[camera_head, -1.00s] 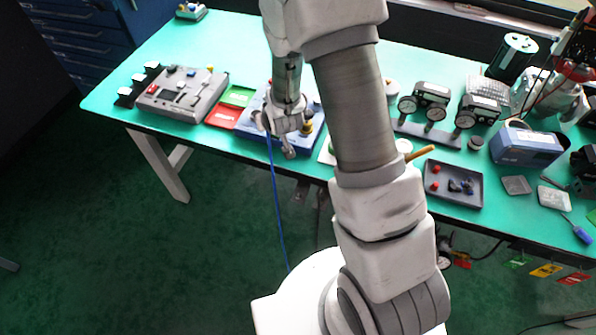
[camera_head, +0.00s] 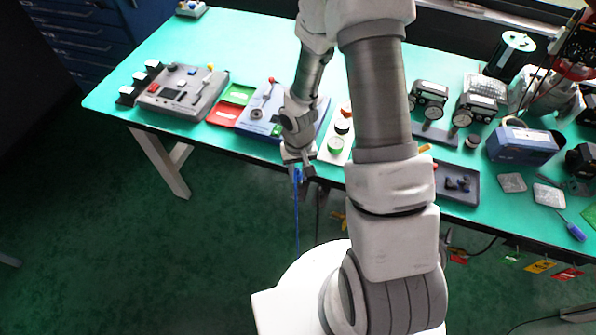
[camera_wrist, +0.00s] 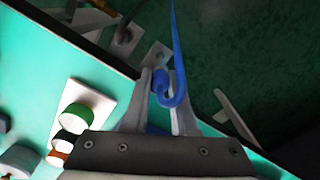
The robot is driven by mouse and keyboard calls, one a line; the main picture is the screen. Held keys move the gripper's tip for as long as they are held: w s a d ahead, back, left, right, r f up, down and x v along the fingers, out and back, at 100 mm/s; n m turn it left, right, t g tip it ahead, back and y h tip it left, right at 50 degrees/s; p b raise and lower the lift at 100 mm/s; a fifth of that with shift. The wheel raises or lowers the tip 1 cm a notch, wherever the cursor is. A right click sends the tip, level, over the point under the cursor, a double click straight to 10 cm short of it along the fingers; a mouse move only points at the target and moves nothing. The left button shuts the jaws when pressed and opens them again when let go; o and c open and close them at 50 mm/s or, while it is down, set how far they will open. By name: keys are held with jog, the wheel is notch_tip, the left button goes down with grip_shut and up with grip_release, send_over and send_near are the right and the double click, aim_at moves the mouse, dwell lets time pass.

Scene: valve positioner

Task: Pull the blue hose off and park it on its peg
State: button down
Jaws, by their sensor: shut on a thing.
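My gripper (camera_head: 302,168) is at the table's front edge, below and in front of the blue-grey unit (camera_head: 262,118). It is shut on the blue hose (camera_head: 297,215), which hangs from it towards the floor in the head view. In the wrist view the hose (camera_wrist: 175,40) curls between the two fingers of my gripper (camera_wrist: 166,100). A small light bracket (camera_wrist: 157,55) stands out from the table edge beyond the fingers, with a dark rod-like part (camera_wrist: 122,36) near it. I cannot tell which of these is the hose's peg.
A pale plate with green, black and orange knobs (camera_head: 336,146) lies right of my gripper. A red and green tray pair (camera_head: 222,115) and a grey control box (camera_head: 182,92) stand to the left. Floor space in front of the table is clear on the left.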

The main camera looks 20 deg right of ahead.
jog(key=shift+f+b, duration=1.95)
jog(key=shift+f, duration=0.75)
jog(key=shift+f+b, duration=0.4)
jog(key=shift+b, duration=0.3)
jog(key=c, duration=0.7)
grip_release()
jog(key=shift+o, duration=0.2)
jog(key=shift+r, duration=0.1)
notch_tip(320, 180, up, 17)
jog(key=p, duration=0.3)
jog(key=shift+r, duration=0.2)
notch_tip(320, 180, up, 14)
jog(key=t+h, duration=0.1)
jog(key=t, duration=0.2)
send_over(298, 172)
jog(key=s+d, duration=0.1)
jog(key=s, duration=0.3)
jog(key=s+a+r+n+t+y, duration=0.1)
jog(key=s+r+t, duration=0.1)
jog(key=s+r, duration=0.7)
jog(key=shift+s+r+t, duration=0.25)
jog(key=shift+s+t, duration=0.05)
jog(key=shift+s, duration=0.25)
